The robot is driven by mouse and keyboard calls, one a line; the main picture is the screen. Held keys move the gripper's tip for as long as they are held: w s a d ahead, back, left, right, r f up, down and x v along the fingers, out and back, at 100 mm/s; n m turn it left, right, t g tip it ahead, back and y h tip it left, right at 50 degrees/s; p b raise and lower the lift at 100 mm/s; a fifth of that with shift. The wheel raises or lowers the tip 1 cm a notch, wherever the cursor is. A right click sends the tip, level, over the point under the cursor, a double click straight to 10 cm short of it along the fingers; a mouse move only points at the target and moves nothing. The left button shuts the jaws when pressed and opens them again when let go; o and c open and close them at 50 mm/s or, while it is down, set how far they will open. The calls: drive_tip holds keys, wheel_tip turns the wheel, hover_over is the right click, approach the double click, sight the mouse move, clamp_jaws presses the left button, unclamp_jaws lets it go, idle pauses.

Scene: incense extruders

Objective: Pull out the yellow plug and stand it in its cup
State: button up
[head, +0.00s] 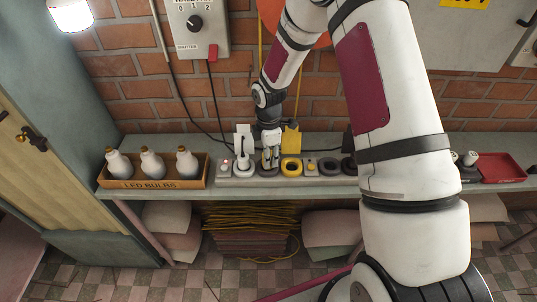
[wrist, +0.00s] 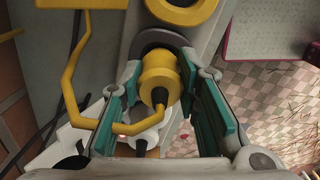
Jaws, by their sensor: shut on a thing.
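The yellow plug (wrist: 157,75), a round stepped body with a black cord end, is between the fingers of my gripper (wrist: 163,95) in the wrist view. The fingers with green pads are shut on its sides. A dark grey round socket or ring (wrist: 165,39) shows just beyond the plug; I cannot tell whether the plug is still seated in it. In the head view my gripper (head: 269,160) points down at the bench strip and mostly hides the plug. A yellow ring-shaped cup (head: 291,167) stands just right of it, also at the wrist view's top (wrist: 182,10).
A white plug (head: 243,160) stands close left of my gripper. Dark rings (head: 328,166) lie further right. A box of LED bulbs (head: 152,184) is at left, a red tray (head: 501,166) at far right. A yellow cord (wrist: 68,80) runs beside the fingers. The brick wall is behind.

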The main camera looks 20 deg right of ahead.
drive_tip(key=shift+f, duration=0.4)
drive_tip(key=o, duration=1.2)
drive_tip(key=shift+o, duration=0.2)
wheel_tip(320, 180, up, 12)
drive_tip(key=s+r+m+t+h, duration=0.1)
drive_tip(key=s+r+m, duration=0.4)
drive_tip(key=r, duration=0.4)
drive_tip(key=s+r+m+t, duration=0.1)
drive_tip(key=s+r+m, duration=0.2)
drive_tip(key=s+r, duration=0.45)
drive_tip(key=s+r+m+t, duration=0.1)
drive_tip(key=s+r+m, duration=0.3)
drive_tip(key=s, duration=0.3)
drive_tip(key=s+r+m+t+y, duration=0.1)
drive_tip(key=s+r+m, duration=0.3)
drive_tip(key=s, duration=0.4)
drive_tip(key=shift+m+t, duration=0.7)
